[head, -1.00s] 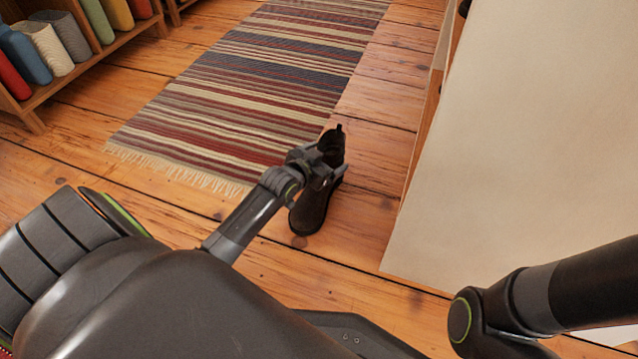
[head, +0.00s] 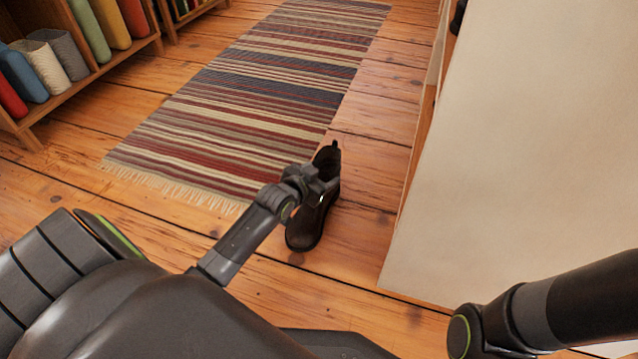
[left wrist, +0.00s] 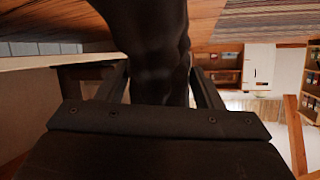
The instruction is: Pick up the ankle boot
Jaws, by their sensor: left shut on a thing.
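The dark ankle boot (head: 307,226) shows in the middle of the head view, toe toward me and pull tab at the far end. My left gripper (head: 322,190) is shut on the boot around its ankle part and hides some of it. In the left wrist view the boot (left wrist: 155,40) fills the space between the two fingers. I cannot tell for sure whether the sole is clear of the floor. My right arm comes in at the lower right of the head view, but its gripper is out of view.
A striped fringed rug (head: 255,90) lies on the plank floor (head: 375,150) beyond the boot. A large pale panel (head: 530,140) stands close on the right.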

